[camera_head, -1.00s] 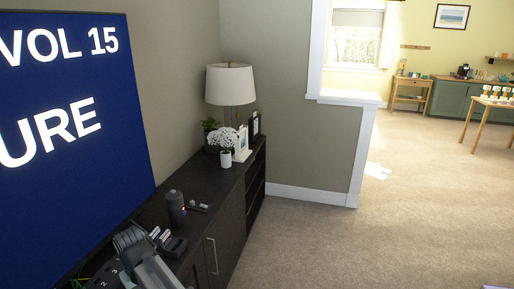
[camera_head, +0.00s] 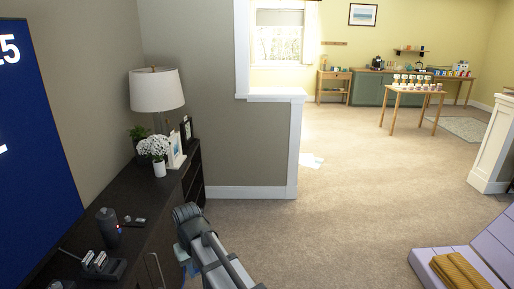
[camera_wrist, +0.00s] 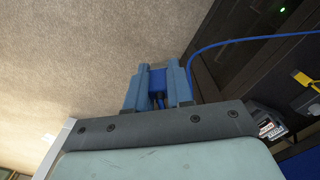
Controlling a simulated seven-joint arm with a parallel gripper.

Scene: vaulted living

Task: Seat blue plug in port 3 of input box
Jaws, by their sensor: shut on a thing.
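In the wrist view, my gripper (camera_wrist: 158,72) is shut on the blue plug (camera_wrist: 158,82), which sits between its two grey-blue fingers. The gripper hangs beyond the dark cabinet's front edge, with carpet behind it. A blue cable (camera_wrist: 225,45) arcs from near the fingers to the right edge; where it joins the plug is hidden. In the head view, my arm covers the cabinet front, and the plug cannot be made out. I cannot identify the input box or port 3 in the current views.
The dark cabinet (camera_head: 150,206) bears a dark cylinder (camera_head: 108,226), a black device with upright pieces (camera_head: 100,264), a flower pot (camera_head: 159,168) and a lamp (camera_head: 156,90). A yellow connector (camera_wrist: 306,80) shows in the wrist view. Carpet (camera_head: 330,225) is open to the right.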

